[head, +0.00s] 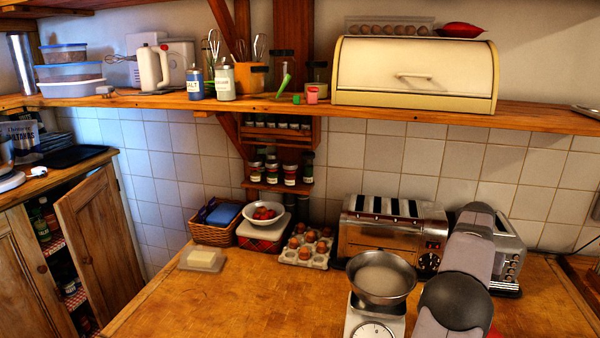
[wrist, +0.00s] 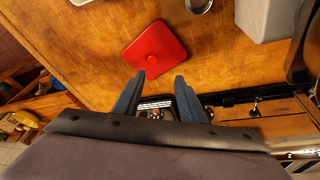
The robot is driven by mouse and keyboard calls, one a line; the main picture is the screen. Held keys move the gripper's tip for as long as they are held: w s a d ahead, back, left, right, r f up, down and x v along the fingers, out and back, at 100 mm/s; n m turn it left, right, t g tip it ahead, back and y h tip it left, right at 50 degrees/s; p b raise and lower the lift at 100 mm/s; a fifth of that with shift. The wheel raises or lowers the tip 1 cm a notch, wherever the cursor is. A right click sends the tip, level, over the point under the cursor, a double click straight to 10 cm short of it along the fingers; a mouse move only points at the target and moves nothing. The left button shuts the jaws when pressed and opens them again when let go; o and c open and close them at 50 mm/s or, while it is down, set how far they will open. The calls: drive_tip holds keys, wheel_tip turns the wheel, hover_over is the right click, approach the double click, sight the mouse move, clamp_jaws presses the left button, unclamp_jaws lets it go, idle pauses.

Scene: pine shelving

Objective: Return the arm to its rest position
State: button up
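My arm (head: 468,260) stands over the right part of the wooden counter (head: 240,290) in the head view, seen as grey links in front of the toasters. My gripper shows in the wrist view (wrist: 160,77), with its two blue-grey fingers apart and nothing held between them. It hangs near the counter's edge. A red square lid-like object with a knob (wrist: 155,50) lies on the counter just beyond the fingertips, apart from them. The fingers are hidden in the head view.
A kitchen scale with a metal bowl (head: 381,280) stands left of my arm, close to it. A chrome toaster (head: 390,232) is behind. An egg tray (head: 305,252) and a butter dish (head: 202,258) are farther left. The counter's front left is clear. A shelf (head: 180,102) runs above.

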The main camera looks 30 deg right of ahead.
drive_tip(key=w+a+r+m+t+h+p, duration=0.1)
drive_tip(key=w+a+r+h, duration=0.25)
drive_tip(key=a+r, duration=0.55)
drive_tip(key=w+a+r+m+h+p, duration=0.15)
drive_tip(key=w+a+r, duration=0.3)
drive_tip(key=a, duration=0.85)
drive_tip(key=a+f+n+y+b, duration=0.2)
drive_tip(key=a+f+n+y, duration=0.2)
drive_tip(key=a+f+n, duration=0.7)
drive_tip(key=s+a+f+n+g+y+b, duration=0.1)
drive_tip(key=s+a+f+n+y, duration=0.15)
drive_tip(key=s+a+f, duration=0.65)
drive_tip(key=s+a+f+n+y, duration=0.1)
drive_tip(key=a+f+n+y, duration=0.15)
drive_tip(key=a, duration=1.25)
wheel_tip(320, 180, down, 38)
drive_tip(key=b, duration=3.7)
drive_tip(key=shift+w+d+r+n, duration=0.15)
drive_tip(key=shift+w+d+n, duration=0.1)
drive_tip(key=shift+n, duration=0.1)
